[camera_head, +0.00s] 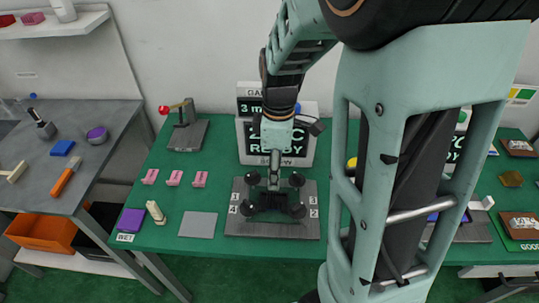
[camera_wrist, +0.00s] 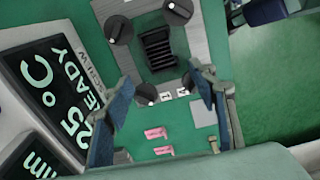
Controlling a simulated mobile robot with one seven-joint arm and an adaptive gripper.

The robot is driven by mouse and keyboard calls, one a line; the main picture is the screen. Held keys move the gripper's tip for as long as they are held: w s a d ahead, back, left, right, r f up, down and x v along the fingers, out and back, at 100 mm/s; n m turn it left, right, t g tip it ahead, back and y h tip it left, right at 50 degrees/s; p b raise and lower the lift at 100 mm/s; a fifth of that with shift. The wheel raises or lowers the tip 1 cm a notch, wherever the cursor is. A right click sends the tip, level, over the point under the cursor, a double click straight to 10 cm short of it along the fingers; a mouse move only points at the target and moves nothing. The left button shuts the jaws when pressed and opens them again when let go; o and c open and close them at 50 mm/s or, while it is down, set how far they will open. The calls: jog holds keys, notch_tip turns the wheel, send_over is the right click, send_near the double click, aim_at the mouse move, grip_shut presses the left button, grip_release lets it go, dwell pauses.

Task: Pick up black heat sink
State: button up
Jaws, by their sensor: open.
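The black heat sink (camera_wrist: 158,48), a finned block, lies on a grey fixture plate (camera_wrist: 196,40) between several black knobs (camera_wrist: 120,30) in the wrist view. In the head view the fixture plate (camera_head: 240,222) stands on the green table, and my gripper (camera_head: 274,180) is over its middle. There the heat sink is hard to tell from the dark knobs and my gripper. In the wrist view my gripper (camera_wrist: 160,76) is open and empty, its two blue-grey fingers apart. The heat sink shows beyond the fingertips, between their lines; contact is not visible.
A display panel (camera_head: 248,135) stands behind the fixture. Pink parts (camera_head: 174,179), a grey pad (camera_head: 198,224) and a purple block (camera_head: 131,220) lie to its left. A lever fixture with a red knob (camera_head: 164,110) stands at the back left. My arm hides much of the right.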

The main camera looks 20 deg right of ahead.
aim_at(274, 196)
jog(key=shift+n, duration=0.3)
jog(key=f, duration=0.5)
jog(key=shift+a, duration=0.35)
jog(key=shift+w+d+f, duration=0.1)
jog(key=shift+d+f, duration=0.05)
jog(key=shift+f, duration=1.45)
jog(key=shift+d+f, duration=0.1)
jog(key=shift+f, duration=1.45)
jog(key=c, duration=1.3)
